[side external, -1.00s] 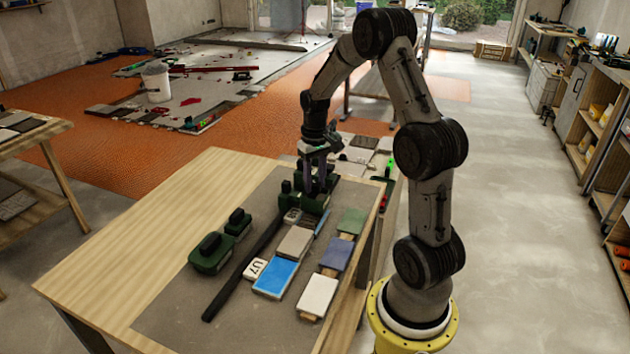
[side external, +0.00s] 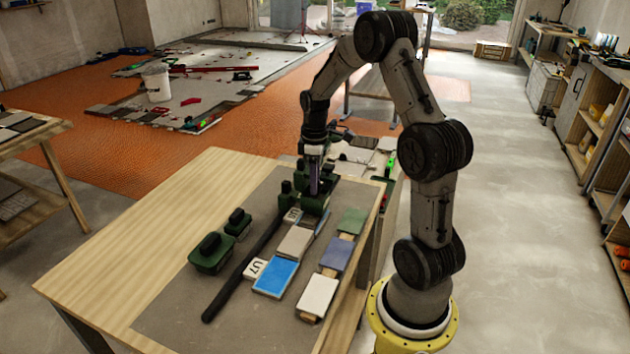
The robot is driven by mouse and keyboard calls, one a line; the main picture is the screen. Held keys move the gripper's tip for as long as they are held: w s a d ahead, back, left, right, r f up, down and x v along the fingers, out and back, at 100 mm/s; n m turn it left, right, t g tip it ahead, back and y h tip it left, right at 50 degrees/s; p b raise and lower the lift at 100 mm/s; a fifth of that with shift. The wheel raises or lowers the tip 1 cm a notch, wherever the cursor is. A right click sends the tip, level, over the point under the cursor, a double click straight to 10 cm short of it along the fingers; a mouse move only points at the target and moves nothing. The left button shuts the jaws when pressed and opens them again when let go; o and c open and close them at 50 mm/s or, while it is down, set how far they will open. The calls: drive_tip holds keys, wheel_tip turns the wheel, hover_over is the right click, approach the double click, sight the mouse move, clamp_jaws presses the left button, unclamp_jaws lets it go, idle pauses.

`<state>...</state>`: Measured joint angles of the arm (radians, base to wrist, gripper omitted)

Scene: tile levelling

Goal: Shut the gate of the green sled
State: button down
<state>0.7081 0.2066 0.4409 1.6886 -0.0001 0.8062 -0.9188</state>
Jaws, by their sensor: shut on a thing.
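The green sled (side external: 313,206) stands at the far end of the row of tiles on the work table, with dark green upright parts on it. My gripper (side external: 314,192) points down at the sled, and its fingers are shut on a part of it. The fingers show nearly edge-on. They partly hide the sled, so I cannot tell how far its gate stands open.
A long dark bar (side external: 245,266) lies left of the tiles. A blue tile (side external: 275,278), a white tile (side external: 317,296) and others lie nearer. Two green blocks with dark handles, one larger (side external: 211,256), stand further left. The table's left side (side external: 130,260) is clear.

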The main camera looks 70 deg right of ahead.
drive_tip(key=shift+r+n, duration=0.1)
drive_tip(key=shift+n, duration=0.3)
drive_tip(key=c, duration=0.5)
unclamp_jaws()
wheel_tip(320, 180, up, 14)
idle(0.3)
idle(0.4)
drive_tip(key=s+a+r+n+t, duration=0.1)
drive_tip(key=a+r, duration=0.2)
drive_tip(key=a, duration=0.3)
drive_tip(key=s+a+r+n+t+h, duration=0.1)
drive_tip(key=a+r, duration=0.2)
drive_tip(key=a, duration=0.3)
drive_tip(key=s+a+r+n+t, duration=0.1)
drive_tip(key=a+r, duration=0.2)
drive_tip(key=a, duration=0.3)
drive_tip(key=s+a+f+m+t, duration=0.1)
drive_tip(key=s+a+f+m, duration=0.2)
drive_tip(key=s+a, duration=0.1)
drive_tip(key=s+a+f+m+t+y, duration=0.1)
drive_tip(key=s+a+f+m, duration=0.2)
drive_tip(key=s, duration=0.4)
drive_tip(key=shift+a+f+t, duration=0.3)
drive_tip(key=shift+a+f, duration=0.2)
drive_tip(key=shift+a, duration=0.05)
